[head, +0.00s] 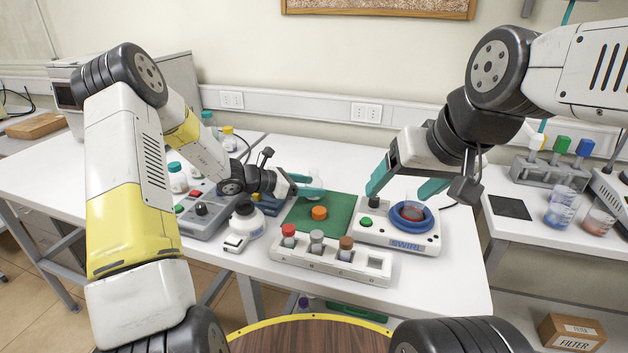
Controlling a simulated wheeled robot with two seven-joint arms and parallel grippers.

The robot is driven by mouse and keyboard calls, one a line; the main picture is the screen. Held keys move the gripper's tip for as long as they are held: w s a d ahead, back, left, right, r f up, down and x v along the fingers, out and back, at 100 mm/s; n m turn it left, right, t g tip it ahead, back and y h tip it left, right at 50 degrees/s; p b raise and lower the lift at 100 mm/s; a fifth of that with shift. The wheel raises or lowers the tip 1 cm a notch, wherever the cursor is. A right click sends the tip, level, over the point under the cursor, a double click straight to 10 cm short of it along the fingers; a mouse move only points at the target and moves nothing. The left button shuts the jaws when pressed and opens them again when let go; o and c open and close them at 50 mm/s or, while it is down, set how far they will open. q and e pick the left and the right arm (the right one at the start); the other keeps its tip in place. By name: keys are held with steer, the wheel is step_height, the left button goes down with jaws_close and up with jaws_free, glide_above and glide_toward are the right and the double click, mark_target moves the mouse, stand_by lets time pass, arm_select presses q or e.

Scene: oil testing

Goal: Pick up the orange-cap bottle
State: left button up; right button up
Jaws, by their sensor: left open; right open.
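An orange cap (319,212) sits on the green mat (292,222) in the middle of the table; I cannot make out a bottle body under it. A bottle with a yellow-orange cap (229,130) stands at the back left, partly hidden by my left arm. My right gripper (400,189) is open and empty over the swirl device (400,237), its fingers either side of a beaker (411,210) with reddish liquid.
A white rack (330,266) with red, grey and brown-capped vials stands in front of the mat. A side table at right holds a tube rack (550,172) and beakers.

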arm_select(q)
steer(key=c, duration=1.3)
